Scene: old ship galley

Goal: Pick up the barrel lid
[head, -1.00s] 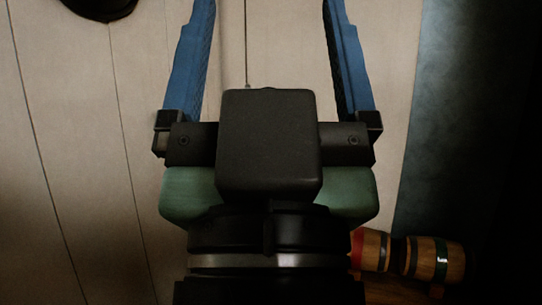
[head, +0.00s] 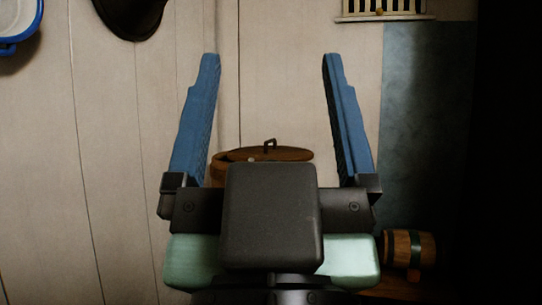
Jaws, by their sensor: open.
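The barrel lid (head: 290,154) is a flat round brown wooden disc with a small dark upright handle (head: 270,144) on top. I cannot tell how far the lid is from the fingers in depth.
A pale slatted vent (head: 385,10) is at the top right. A dark rounded object (head: 130,15) and a blue-rimmed white container (head: 15,30) are at the upper left.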

